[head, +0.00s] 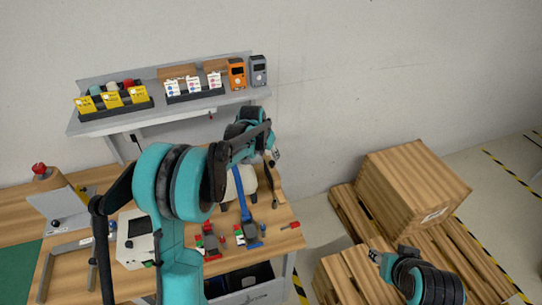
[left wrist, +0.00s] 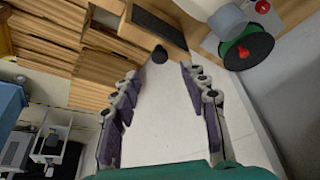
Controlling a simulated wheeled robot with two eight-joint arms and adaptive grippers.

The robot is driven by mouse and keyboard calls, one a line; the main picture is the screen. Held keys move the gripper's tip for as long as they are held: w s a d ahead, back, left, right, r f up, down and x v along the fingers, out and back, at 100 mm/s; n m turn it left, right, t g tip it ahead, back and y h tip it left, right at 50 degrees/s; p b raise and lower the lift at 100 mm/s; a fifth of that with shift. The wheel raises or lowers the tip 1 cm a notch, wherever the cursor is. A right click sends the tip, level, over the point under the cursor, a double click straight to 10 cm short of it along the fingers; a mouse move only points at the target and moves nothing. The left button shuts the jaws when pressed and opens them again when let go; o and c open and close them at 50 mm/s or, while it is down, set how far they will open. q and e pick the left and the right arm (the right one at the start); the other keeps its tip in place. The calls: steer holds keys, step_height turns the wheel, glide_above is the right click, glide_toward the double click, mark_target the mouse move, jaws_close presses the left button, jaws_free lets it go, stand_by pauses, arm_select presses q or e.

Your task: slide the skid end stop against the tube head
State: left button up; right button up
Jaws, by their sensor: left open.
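My left gripper (head: 274,156) is over the far right edge of the workbench, beside an upright wooden piece (head: 274,184). In the left wrist view its two fingers (left wrist: 160,73) are spread and empty. A pale flat surface (left wrist: 162,125) shows between them, with a dark round knob (left wrist: 160,54) just past the fingertips. A wooden block with a dark strip (left wrist: 158,25) lies beyond the knob. A round green and black part (left wrist: 249,48) with a red knob is at upper right. I cannot tell which parts are the end stop and tube head. My right gripper (head: 378,257) is small at lower right, its jaws unclear.
A grey wall shelf (head: 190,101) with bins and two handheld devices is behind my left arm. Tools and small coloured parts lie on the workbench (head: 284,215). A wooden crate (head: 412,190) stands on pallets at right. Bare floor (head: 315,215) lies between.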

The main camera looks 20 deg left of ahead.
mark_target(272, 162)
arm_select(q)
steer(key=x, duration=0.6)
steer(key=shift+w+d+f, duration=0.1)
steer(key=shift+w+f, duration=0.05)
steer(key=shift+f, duration=0.25)
jaws_close()
